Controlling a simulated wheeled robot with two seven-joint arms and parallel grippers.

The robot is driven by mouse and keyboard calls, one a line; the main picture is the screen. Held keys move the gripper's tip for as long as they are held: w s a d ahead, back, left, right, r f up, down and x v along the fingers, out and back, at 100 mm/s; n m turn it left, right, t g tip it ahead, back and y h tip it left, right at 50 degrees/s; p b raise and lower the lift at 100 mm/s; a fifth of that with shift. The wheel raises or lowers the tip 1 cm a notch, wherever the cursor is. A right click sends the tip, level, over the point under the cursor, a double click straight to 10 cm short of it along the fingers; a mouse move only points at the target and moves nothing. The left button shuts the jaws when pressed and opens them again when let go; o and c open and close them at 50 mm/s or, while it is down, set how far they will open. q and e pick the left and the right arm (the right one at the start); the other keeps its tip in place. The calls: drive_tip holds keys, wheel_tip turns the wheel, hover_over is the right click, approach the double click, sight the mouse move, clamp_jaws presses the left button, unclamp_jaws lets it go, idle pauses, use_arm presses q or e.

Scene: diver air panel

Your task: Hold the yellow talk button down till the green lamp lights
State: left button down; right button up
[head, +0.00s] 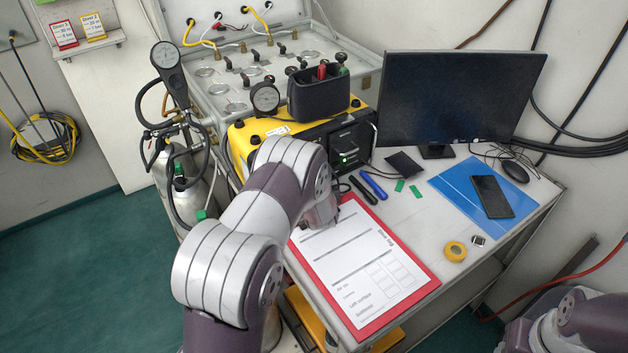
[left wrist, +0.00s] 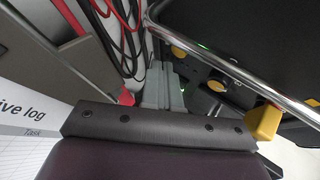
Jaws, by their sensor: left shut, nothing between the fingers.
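The yellow-cased box (head: 243,137) with a dark front stands at the back left of the worktop. A small green light (head: 343,159) glows on that front; a faint green glow also shows in the left wrist view. I cannot pick out the talk button for sure; in the left wrist view several yellow parts (left wrist: 217,86) sit on the dark unit. My left gripper (left wrist: 168,92) is shut and empty, its fingers pointing toward the dark unit. In the head view my left arm hides its fingertips; whether they touch anything cannot be told. My right gripper is out of view.
A red clipboard (head: 431,281) with a log sheet lies below my left wrist. Markers (head: 373,186), a monitor (head: 455,95), a blue folder (head: 460,187) and yellow tape (head: 455,251) are to the right. A chrome rail (left wrist: 230,66) crosses close by in the wrist view.

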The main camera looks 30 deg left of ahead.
use_arm(q)
drive_tip(key=shift+w+a, duration=0.1)
drive_tip(key=shift+a, duration=0.05)
idle(0.5)
drive_tip(key=shift+w+a, duration=0.15)
drive_tip(key=shift+a, duration=0.1)
drive_tip(key=shift+w+a, duration=0.2)
drive_tip(key=shift+a, duration=0.1)
idle(1.9)
drive_tip(key=shift+d+r, duration=0.1)
drive_tip(key=shift+s+d+p, duration=0.4)
drive_tip(key=shift+s+d, duration=0.05)
drive_tip(key=shift+d, duration=0.15)
